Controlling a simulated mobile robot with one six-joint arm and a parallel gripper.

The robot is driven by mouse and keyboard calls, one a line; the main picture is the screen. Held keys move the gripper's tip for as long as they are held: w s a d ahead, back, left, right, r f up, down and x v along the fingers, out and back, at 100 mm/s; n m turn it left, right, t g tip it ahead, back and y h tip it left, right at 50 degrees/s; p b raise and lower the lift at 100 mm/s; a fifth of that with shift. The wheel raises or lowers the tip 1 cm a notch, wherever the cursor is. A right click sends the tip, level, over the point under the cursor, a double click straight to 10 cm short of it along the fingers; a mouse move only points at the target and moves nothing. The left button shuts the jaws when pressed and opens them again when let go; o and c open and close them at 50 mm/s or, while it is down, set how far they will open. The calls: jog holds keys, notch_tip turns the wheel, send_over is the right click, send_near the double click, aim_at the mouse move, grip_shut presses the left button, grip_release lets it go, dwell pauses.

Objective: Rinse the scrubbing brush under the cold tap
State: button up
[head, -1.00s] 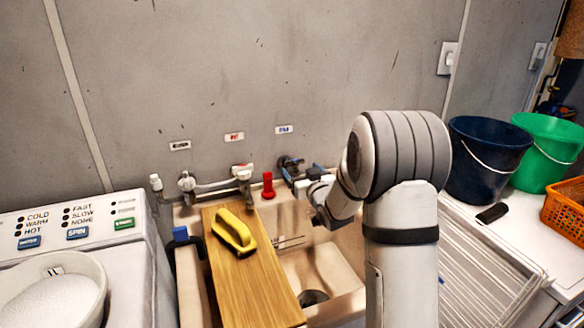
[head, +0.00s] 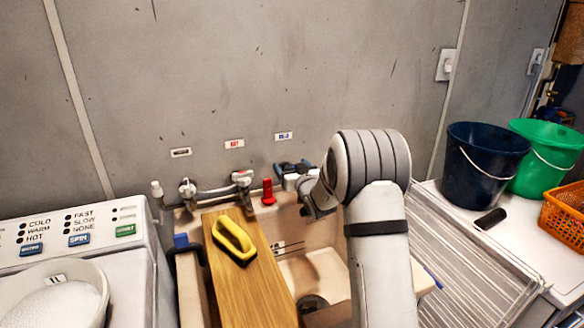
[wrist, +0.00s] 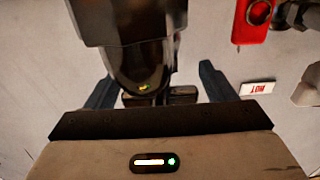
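The yellow scrubbing brush (head: 234,240) lies on a wooden board (head: 262,290) laid across the sink (head: 320,268). A blue label (head: 283,136) is on the wall above the right-hand tap, whose body is mostly hidden by my gripper (head: 287,171) in the head view. In the wrist view my gripper (wrist: 158,84) has its two dark blue fingers apart. A dark, shiny metal part (wrist: 140,62), seemingly of the tap, shows between them, with a gap on the right side. Whether the fingers touch it is unclear. I see no running water.
A red object (head: 268,192) stands just left of my gripper. The tap under the red label (head: 234,143) is further left. A washing machine (head: 75,240) is at left. Dark blue (head: 484,165) and green (head: 546,155) buckets and an orange basket (head: 566,215) are at right.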

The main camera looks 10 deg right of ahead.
jog(key=c, duration=0.8)
jog(key=shift+y, duration=0.3)
jog(key=shift+n+y+b, duration=0.7)
jog(key=shift+y, duration=0.1)
jog(key=shift+a+n+g+y, duration=0.25)
jog(key=shift+n+g+y, duration=0.7)
jog(key=shift+y, duration=0.45)
jog(key=shift+s, duration=0.1)
jog(key=o, duration=1)
jog(key=shift+c, duration=0.2)
